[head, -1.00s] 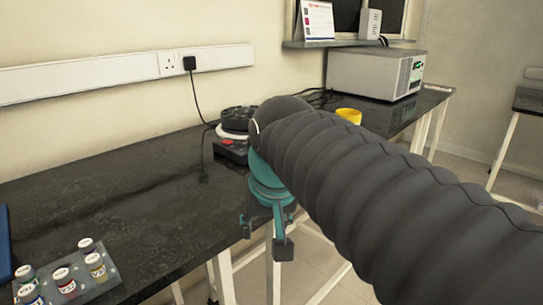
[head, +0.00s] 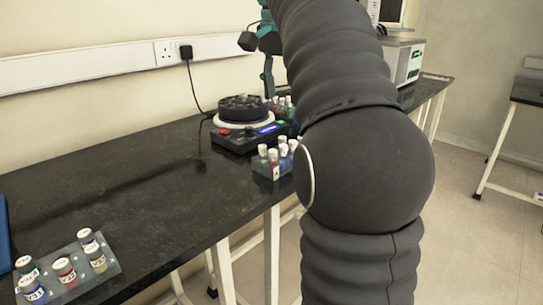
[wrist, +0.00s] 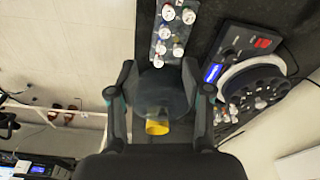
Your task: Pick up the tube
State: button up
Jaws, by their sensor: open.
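Several white-capped tubes (head: 274,160) stand in a small rack at the bench's front edge, partly behind my arm in the head view. They also show in the wrist view (wrist: 175,30), beyond my fingertips. More capped tubes (head: 284,105) stand behind the black device; in the wrist view these tubes (wrist: 225,113) are right of my right finger. I cannot tell which tube is meant. My gripper (wrist: 158,70) is open, with no tube between its fingers. In the head view my gripper (head: 258,40) is raised above the device, partly hidden by my arm.
A black device with a round rotor (head: 242,108) stands on the dark bench (head: 150,190); its rotor (wrist: 258,88) is right of my gripper in the wrist view. A vial rack (head: 105,268) sits front left. A yellow cup (wrist: 157,127) shows between my fingers, apparently below. The middle bench is clear.

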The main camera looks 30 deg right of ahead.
jog(key=f, duration=0.4)
jog(key=d+f, duration=0.1)
jog(key=f, duration=0.2)
jog(key=shift+w, duration=0.3)
jog(key=shift+w+d+f+b, duration=0.1)
jog(key=shift+w+f+b, duration=0.15)
jog(key=shift+f, duration=0.8)
jog(key=shift+w+d+f+b, duration=0.15)
jog(key=shift+f+b, duration=0.1)
jog(key=shift+f, duration=0.85)
jog(key=shift+w+f+b, duration=0.2)
jog(key=shift+f+b, duration=0.05)
jog(key=shift+f, duration=0.8)
jog(key=c, duration=0.8)
